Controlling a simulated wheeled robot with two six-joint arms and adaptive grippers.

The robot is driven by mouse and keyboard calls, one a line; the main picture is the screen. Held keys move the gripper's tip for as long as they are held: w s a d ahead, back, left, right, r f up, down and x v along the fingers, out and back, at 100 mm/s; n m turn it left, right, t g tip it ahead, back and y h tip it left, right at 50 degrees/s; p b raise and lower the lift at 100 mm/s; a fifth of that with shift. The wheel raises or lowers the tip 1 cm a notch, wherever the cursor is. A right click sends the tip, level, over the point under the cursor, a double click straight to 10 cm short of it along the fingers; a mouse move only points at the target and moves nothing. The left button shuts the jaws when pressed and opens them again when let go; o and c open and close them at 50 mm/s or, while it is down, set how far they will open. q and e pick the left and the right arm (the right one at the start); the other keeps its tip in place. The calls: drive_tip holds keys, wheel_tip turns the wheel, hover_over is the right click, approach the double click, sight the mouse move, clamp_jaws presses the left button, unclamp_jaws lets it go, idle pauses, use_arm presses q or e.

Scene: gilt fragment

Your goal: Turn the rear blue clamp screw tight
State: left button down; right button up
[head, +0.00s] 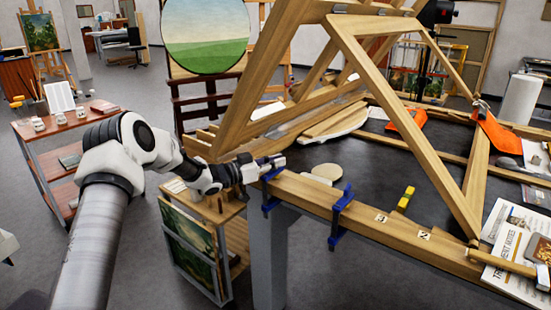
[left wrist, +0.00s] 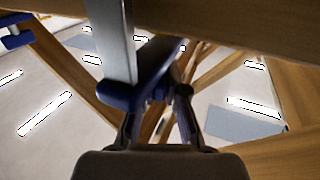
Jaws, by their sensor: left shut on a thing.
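Two blue clamps sit on the front wooden beam (head: 385,226) in the head view. One blue clamp (head: 268,208) is at the beam's left end, beside my left gripper (head: 277,162). The other blue clamp (head: 340,214) is farther right. In the left wrist view, a blue clamp part with a grey bar (left wrist: 117,45) is close in front of the camera. My left gripper (left wrist: 158,105) is shut on the clamp screw just behind it. The screw itself is mostly hidden. A second blue clamp (left wrist: 14,36) shows at the upper left. My right gripper is not in view.
A large wooden frame (head: 375,100) rises over the dark table top (head: 380,180). A yellow object (head: 405,198) and newspapers (head: 515,258) lie to the right. A small wooden rack with paintings (head: 190,245) stands below my left arm.

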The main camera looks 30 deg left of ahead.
use_arm(q)
drive_tip(key=shift+w+a+r+m+g+h+p, duration=0.15)
drive_tip(key=shift+m+g+h, duration=0.2)
drive_tip(key=shift+m+h, duration=0.2)
drive_tip(key=shift+s+d+r+m+g+h+p, duration=0.15)
drive_tip(key=shift+m+g+h, duration=0.25)
drive_tip(key=shift+h, duration=0.25)
drive_tip(key=shift+w+a+f+m+g+h, duration=0.1)
drive_tip(key=shift+f+m+g+h, duration=0.2)
drive_tip(key=shift+m+g+h, duration=0.25)
drive_tip(key=shift+f+m+g+h+b, duration=0.1)
drive_tip(key=shift+m+g+h+b, duration=0.6)
drive_tip(key=shift+h, duration=0.15)
drive_tip(key=m+g+h+b, duration=0.1)
drive_tip(key=g+b, duration=0.1)
drive_tip(key=b, duration=0.1)
drive_tip(key=shift+m+h+b, duration=0.3)
drive_tip(key=shift+m+h, duration=0.1)
drive_tip(key=shift+r+m+g+h+b, duration=0.3)
drive_tip(key=shift+m+g+b, duration=0.1)
drive_tip(key=shift+g+b, duration=0.35)
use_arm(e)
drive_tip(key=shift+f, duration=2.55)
use_arm(q)
drive_tip(key=c, duration=1.2)
unclamp_jaws()
drive_tip(key=shift+f, duration=0.15)
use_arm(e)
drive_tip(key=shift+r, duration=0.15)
